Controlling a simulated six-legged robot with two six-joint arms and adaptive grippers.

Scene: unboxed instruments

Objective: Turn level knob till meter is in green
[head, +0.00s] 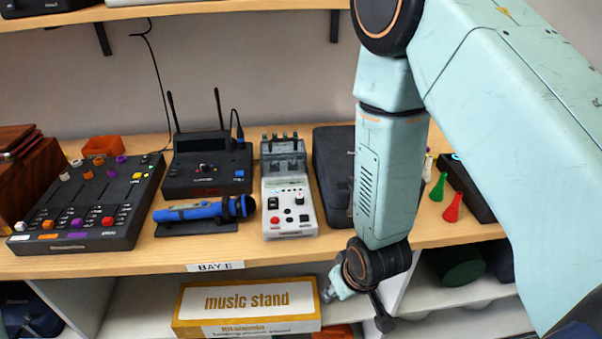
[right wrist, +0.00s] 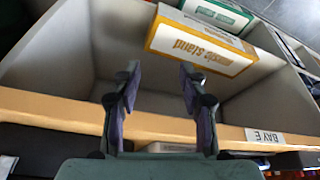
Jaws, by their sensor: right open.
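The level knob and its meter cannot be singled out for certain. A black receiver (head: 208,166) with two antennas stands at the back of the shelf board, with small knobs and a dark red window on its front. A white unit (head: 288,200) right of it has black knobs, a red button and small lights along its panel. A black mixer (head: 90,205) with coloured knobs lies at the left. My right gripper (head: 336,289) is low in front of the board's edge, below these units. In the right wrist view its fingers (right wrist: 160,75) are apart with nothing between them. My left gripper is out of view.
A blue microphone (head: 204,210) lies before the receiver. A dark case (head: 334,177) stands right of the white unit, partly behind my arm. A yellow-white music stand box (head: 247,306) lies in the compartment below. Red and green pieces (head: 453,208) stand at the right.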

